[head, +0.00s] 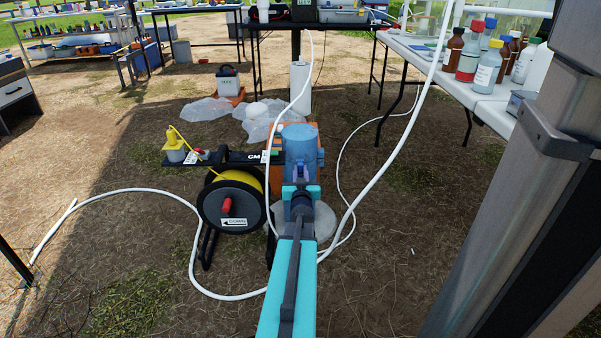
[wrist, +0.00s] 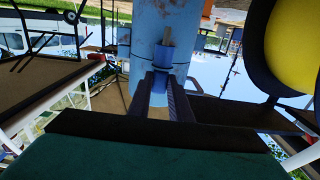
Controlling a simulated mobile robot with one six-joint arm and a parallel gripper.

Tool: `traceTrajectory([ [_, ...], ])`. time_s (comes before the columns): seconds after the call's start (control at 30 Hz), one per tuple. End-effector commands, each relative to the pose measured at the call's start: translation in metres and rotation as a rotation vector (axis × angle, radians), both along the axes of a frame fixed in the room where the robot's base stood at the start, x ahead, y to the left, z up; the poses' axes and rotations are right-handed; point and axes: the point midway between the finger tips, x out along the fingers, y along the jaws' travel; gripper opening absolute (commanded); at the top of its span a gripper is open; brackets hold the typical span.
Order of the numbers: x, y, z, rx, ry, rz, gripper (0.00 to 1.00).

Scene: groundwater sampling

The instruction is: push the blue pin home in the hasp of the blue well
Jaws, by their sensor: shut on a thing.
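The blue well (head: 300,142) is a worn blue upright casing standing straight ahead of my arm. It also fills the upper middle of the wrist view (wrist: 146,35). My gripper (head: 300,188) is at the near face of the well. In the wrist view my gripper's two dark fingers (wrist: 161,88) are shut on the blue pin (wrist: 160,80), a small blue piece against the casing. A narrow tan-grey piece shows just beyond the pin, perhaps part of the hasp. How deep the pin sits is hidden by the fingers and the pin itself.
A black reel with yellow tape (head: 230,200) stands close left of the well. A white hose (head: 140,191) loops over the ground around it. A table with bottles (head: 430,52) is at the right. A grey metal post (head: 530,190) stands near right.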

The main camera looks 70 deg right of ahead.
Motion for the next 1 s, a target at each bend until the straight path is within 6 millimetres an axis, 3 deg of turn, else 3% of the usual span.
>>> traceTrajectory([
  [0.47, 0.000, 0.000, -0.005, 0.003, 0.001, 0.000, 0.00],
  [1.0, 0.000, 0.000, 0.010, 0.001, 0.001, 0.000, 0.00],
])
